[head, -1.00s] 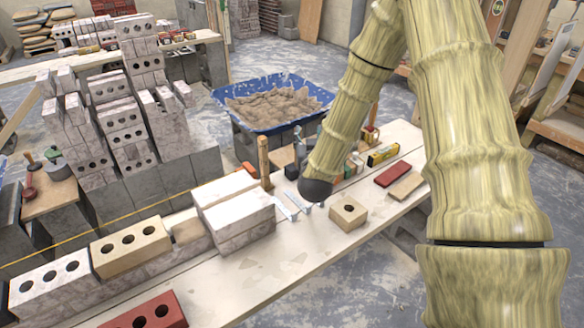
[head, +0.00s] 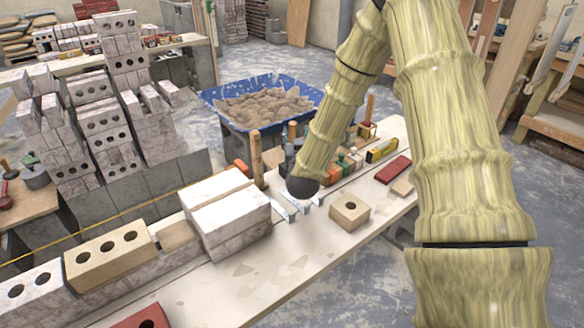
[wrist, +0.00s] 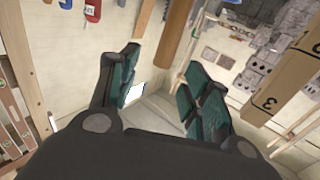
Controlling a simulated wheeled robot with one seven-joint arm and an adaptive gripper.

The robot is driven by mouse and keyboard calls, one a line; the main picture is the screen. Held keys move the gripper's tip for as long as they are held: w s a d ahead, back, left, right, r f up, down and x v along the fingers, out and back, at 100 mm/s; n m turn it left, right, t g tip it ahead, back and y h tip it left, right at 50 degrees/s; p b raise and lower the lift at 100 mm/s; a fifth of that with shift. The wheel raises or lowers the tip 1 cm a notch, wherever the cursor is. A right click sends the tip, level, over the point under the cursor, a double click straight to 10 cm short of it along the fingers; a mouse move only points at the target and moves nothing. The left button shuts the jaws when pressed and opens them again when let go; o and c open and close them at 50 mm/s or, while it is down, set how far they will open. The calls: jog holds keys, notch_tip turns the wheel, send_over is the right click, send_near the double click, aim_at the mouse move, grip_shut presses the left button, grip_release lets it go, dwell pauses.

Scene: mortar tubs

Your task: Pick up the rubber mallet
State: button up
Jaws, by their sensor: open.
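I cannot pick out the rubber mallet for certain. In the head view an upright wooden handle (head: 257,158) stands on the bench behind the pale bricks, and a second wooden handle (head: 292,131) rises behind my arm; what is at their lower ends is partly hidden.
On the bench stand pale stacked bricks (head: 230,213), a tan one-hole brick (head: 349,211), a red block (head: 393,170) and a yellow level (head: 382,150). A blue mortar tub (head: 220,98) stands behind. The bench front (head: 290,265) is mostly bare.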

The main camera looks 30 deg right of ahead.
aim_at(293, 129)
jog(key=shift+a+f+x, duration=0.1)
jog(key=shift+f+x, duration=0.05)
jog(key=shift+x, duration=1.75)
jog(key=shift+a+f+x, duration=0.15)
jog(key=shift+x, duration=1.75)
jog(key=shift+w, duration=0.15)
grip_shut()
